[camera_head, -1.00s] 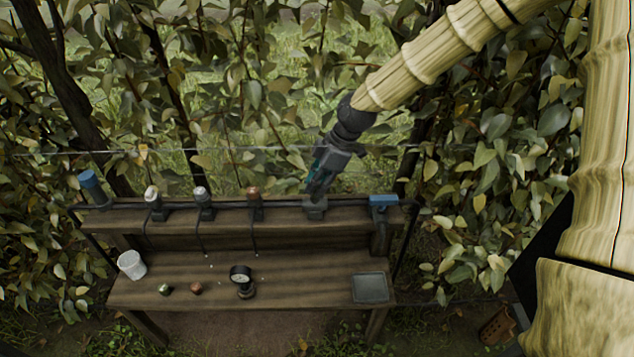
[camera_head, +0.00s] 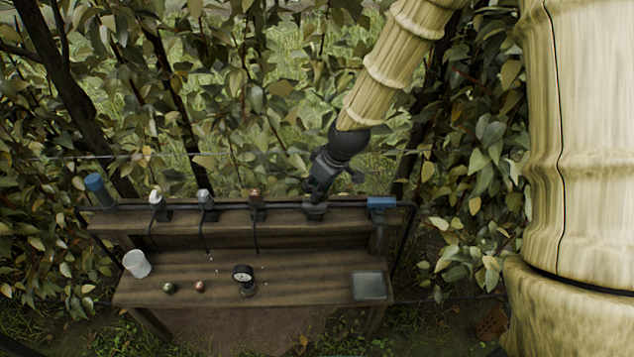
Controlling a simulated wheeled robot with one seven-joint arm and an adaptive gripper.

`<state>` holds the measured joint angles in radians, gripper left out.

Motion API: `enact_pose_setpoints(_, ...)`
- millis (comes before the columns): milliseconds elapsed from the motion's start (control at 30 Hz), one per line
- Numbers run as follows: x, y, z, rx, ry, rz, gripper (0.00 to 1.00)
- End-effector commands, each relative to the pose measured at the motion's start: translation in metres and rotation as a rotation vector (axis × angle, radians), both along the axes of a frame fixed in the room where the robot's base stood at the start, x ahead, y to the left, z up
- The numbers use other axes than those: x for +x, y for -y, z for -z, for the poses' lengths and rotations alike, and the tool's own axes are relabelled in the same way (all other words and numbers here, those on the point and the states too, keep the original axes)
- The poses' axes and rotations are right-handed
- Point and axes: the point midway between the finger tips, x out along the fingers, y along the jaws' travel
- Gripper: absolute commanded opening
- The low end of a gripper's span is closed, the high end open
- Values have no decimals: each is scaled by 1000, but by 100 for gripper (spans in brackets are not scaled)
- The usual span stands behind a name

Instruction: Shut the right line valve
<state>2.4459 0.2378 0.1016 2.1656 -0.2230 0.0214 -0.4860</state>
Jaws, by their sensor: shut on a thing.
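A long dark pipe (camera_head: 285,203) runs along the top shelf of a wooden bench. The right line valve (camera_head: 381,202) sits near the pipe's right end, with a flat blue handle that appears to lie along the pipe. My gripper (camera_head: 313,193) is left of this valve, apart from it, pointing down at a dark fitting (camera_head: 315,211) on the pipe. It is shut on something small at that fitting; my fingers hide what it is. Another blue part (camera_head: 95,186) stands upright at the pipe's left end.
White-topped (camera_head: 156,199), grey (camera_head: 205,197) and copper (camera_head: 256,197) heads stand along the pipe. The lower shelf holds a white cup (camera_head: 136,263), two small round pieces (camera_head: 184,287), a gauge (camera_head: 243,276) and a grey tray (camera_head: 369,286). Leafy branches crowd behind and right.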

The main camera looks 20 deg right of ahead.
Motion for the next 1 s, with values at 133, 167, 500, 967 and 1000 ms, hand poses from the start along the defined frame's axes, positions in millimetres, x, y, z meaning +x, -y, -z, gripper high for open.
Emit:
enact_pose_setpoints(133,1,-1,-3,-5,3,135,0)
enact_pose_setpoints(167,0,-1,-3,-5,2,165,0)
enact_pose_setpoints(500,1,-2,-4,-4,5,485,0)
enact_pose_setpoints(967,2,-4,-3,-1,5,805,0)
enact_pose_setpoints(1000,2,-4,-3,-1,5,821,0)
